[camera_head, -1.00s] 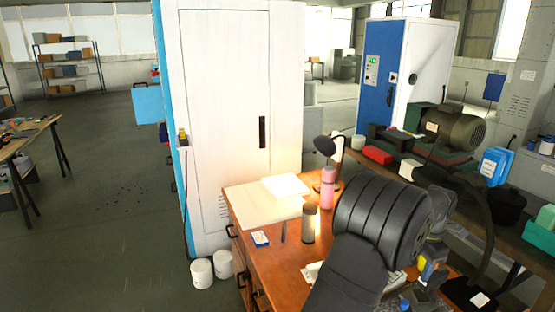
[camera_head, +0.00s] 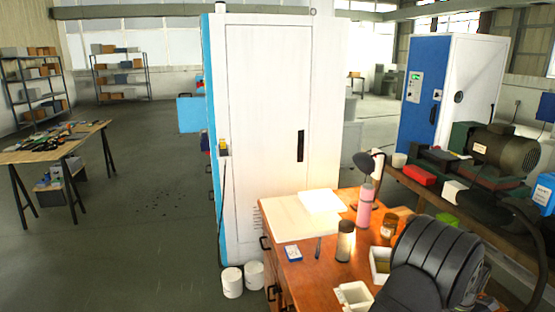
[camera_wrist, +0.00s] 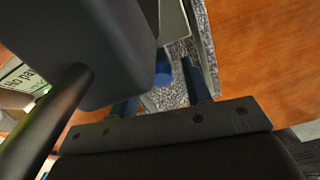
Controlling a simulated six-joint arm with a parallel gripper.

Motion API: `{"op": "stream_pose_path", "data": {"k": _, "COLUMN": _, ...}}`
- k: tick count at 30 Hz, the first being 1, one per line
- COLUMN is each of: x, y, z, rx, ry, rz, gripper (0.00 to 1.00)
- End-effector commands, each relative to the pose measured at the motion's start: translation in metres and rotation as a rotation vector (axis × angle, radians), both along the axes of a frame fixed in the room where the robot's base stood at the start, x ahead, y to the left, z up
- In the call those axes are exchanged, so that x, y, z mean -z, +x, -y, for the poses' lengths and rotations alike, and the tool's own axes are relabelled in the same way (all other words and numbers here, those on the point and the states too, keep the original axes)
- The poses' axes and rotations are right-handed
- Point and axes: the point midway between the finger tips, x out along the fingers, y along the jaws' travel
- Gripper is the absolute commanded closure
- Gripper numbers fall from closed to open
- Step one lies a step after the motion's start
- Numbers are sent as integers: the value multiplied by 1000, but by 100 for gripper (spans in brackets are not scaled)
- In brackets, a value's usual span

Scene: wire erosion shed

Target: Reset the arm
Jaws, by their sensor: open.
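My arm's dark ribbed link (camera_head: 435,262) fills the lower right of the head view, in front of the wooden desk. My gripper is not visible there. In the wrist view my gripper (camera_wrist: 160,82) shows as dark fingers reaching up from a black bar, and it is open. A large dark shape hides much of the upper left of that view.
The wooden desk (camera_head: 330,272) carries a pink bottle (camera_head: 365,206), a grey canister (camera_head: 345,241), an orange jar (camera_head: 389,226), a dark lamp (camera_head: 365,161) and white trays (camera_head: 354,296). A tall white cabinet (camera_head: 265,130) stands behind. Open floor (camera_head: 140,225) lies left.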

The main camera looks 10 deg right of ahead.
Motion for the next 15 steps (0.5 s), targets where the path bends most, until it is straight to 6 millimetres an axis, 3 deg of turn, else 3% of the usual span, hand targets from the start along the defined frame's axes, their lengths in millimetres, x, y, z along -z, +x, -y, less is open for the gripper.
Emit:
{"op": "stream_pose_path", "data": {"k": 8, "x": -2, "y": 0, "z": 0, "rx": 0, "ry": -1, "rz": 0, "gripper": 56}}
{"op": "stream_pose_path", "data": {"k": 15, "x": -30, "y": 0, "z": 1, "rx": 0, "ry": -4, "rz": 1, "gripper": 56}}
